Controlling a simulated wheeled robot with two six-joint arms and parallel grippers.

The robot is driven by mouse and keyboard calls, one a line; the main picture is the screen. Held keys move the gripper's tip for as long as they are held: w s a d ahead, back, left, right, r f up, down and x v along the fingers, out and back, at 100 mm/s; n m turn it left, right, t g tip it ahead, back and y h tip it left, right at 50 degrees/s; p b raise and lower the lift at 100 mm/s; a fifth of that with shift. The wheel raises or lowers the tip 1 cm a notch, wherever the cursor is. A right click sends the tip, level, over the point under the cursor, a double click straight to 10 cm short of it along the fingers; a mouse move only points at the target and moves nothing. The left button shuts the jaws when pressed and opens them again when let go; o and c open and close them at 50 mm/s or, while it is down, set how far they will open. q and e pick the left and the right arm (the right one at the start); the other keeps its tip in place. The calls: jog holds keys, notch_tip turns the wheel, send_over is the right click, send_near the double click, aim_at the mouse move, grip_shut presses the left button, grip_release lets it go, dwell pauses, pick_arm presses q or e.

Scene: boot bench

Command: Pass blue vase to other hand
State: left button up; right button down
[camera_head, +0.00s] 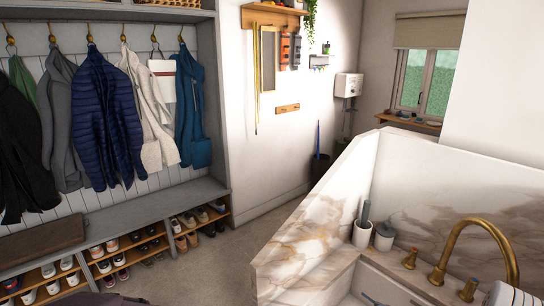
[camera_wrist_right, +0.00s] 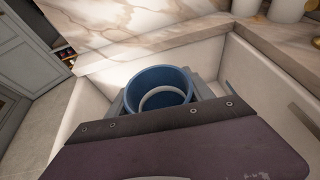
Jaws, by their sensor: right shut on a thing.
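The blue vase (camera_wrist_right: 160,88) shows in the right wrist view as a round blue rim with a lighter ring inside it. My right gripper (camera_wrist_right: 162,97) is shut on it, with grey finger parts at its left and right sides. The vase is over a pale sink basin, and its lower part is hidden by the gripper body. Neither the vase nor either gripper can be made out in the head view. My left gripper is in no view.
A marble counter (camera_head: 300,239) with a high splashback stands at the right. It carries a white cup (camera_head: 362,235), a white jar (camera_head: 384,238) and a brass tap (camera_head: 480,222). A bench with shoe shelves (camera_head: 105,250) and hanging coats is at the left. Floor between is clear.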

jog(key=s+a+r+n+g+y+p, duration=0.1)
jog(key=s+a+r+n+g+y, duration=0.2)
jog(key=s+a, duration=0.6)
jog(key=a+n, duration=0.1)
jog(key=a, duration=0.2)
jog(key=shift+s+y, duration=0.25)
jog(key=shift+y, duration=0.05)
jog(key=shift+a, duration=0.1)
